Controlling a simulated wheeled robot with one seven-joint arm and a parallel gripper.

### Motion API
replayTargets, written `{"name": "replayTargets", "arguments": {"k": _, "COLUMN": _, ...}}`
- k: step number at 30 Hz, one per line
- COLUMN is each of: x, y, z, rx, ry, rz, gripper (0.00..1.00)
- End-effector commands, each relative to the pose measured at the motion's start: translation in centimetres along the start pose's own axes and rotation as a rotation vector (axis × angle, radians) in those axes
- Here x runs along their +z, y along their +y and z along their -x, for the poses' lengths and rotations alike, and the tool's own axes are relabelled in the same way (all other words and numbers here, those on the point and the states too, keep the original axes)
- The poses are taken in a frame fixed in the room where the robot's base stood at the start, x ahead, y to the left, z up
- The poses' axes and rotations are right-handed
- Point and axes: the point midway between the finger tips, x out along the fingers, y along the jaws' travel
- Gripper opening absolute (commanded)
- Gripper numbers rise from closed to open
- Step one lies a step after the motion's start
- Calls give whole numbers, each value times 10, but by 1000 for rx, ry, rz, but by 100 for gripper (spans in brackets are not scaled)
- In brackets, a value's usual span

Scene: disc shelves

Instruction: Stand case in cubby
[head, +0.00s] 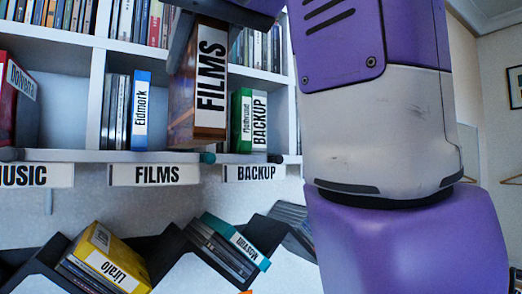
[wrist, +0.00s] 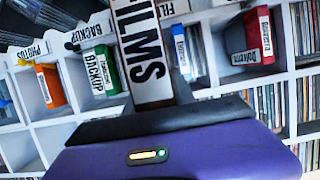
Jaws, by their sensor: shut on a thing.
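A brown case (head: 186,110) with a white FILMS spine label stands upright in my gripper (head: 184,42), which is shut on its upper part. In the wrist view the label of the case (wrist: 143,50) rises from between the dark fingers of my gripper (wrist: 160,103). The case is in front of the right part of the FILMS cubby (head: 152,60); I cannot tell how far inside it is. In that cubby a blue-and-white Eidmark case (head: 141,110) stands beside several slim cases (head: 115,112). The FILMS plate (head: 154,175) hangs below the cubby.
The BACKUP cubby at right holds a green case (head: 241,120) and a BACKUP case (head: 259,122). A red case (head: 14,95) leans in the MUSIC cubby at left. Below, yellow (head: 103,258) and teal (head: 236,241) cases lie tilted in dark racks. Discs fill the upper shelf.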

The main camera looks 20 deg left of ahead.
Motion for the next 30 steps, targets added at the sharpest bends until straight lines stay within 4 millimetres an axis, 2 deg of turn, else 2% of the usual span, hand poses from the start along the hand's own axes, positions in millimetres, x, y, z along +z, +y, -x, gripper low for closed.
{"name": "replayTargets", "arguments": {"k": 4, "x": -11, "y": -3, "z": -10, "rx": -9, "ry": 3, "rz": -3, "gripper": 0}}
{"name": "replayTargets", "arguments": {"k": 7, "x": -16, "y": -5, "z": -27, "rx": -10, "ry": -3, "rz": -2, "gripper": 0}}
{"name": "replayTargets", "arguments": {"k": 18, "x": -44, "y": -1, "z": -108, "rx": -1, "ry": -3, "rz": 0, "gripper": 0}}
{"name": "replayTargets", "arguments": {"k": 30, "x": -59, "y": -1, "z": -149, "rx": -1, "ry": -3, "rz": -1, "gripper": 0}}
